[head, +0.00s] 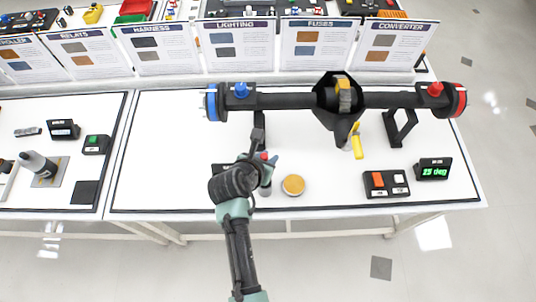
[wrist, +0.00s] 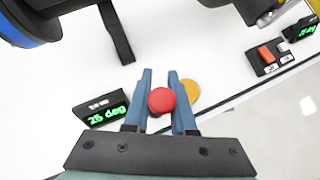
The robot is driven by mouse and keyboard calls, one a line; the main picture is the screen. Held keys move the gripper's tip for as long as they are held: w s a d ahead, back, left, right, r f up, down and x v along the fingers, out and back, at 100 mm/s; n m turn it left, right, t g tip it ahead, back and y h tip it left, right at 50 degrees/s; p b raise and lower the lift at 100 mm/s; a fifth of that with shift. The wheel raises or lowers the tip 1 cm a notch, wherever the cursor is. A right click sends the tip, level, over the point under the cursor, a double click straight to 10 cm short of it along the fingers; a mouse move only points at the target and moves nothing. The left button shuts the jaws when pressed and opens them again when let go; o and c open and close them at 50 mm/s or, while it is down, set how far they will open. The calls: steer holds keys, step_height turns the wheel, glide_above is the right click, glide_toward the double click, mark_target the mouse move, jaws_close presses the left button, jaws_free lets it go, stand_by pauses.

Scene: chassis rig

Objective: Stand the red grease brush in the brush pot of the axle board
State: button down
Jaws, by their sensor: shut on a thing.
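The red grease brush shows as a round red end (wrist: 161,100) between the blue fingers of my gripper (wrist: 159,78) in the wrist view. In the head view a small red spot of it (head: 264,156) shows at my gripper (head: 268,161), over the front middle of the axle board (head: 225,200). My gripper is shut on it. The brush's lower part is hidden, and I cannot tell whether it touches the board. A yellow-handled item (head: 357,141) stands beside a pale upright holder (head: 347,146) under the axle's middle; I cannot tell whether this holder is the brush pot.
A black axle (head: 290,100) with blue and red ends spans the board's back on black stands (head: 400,128). An orange-topped round tin (head: 293,185) is right of my gripper. A switch box (head: 385,184) and green display (head: 433,169) stand at right.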

steer(key=shift+f+b, duration=1.2)
steer(key=shift+f, duration=1.3)
steer(key=c, duration=0.7)
jaws_free()
steer(key=shift+o, duration=0.2)
steer(key=v, duration=1.3)
steer(key=shift+p, duration=0.35)
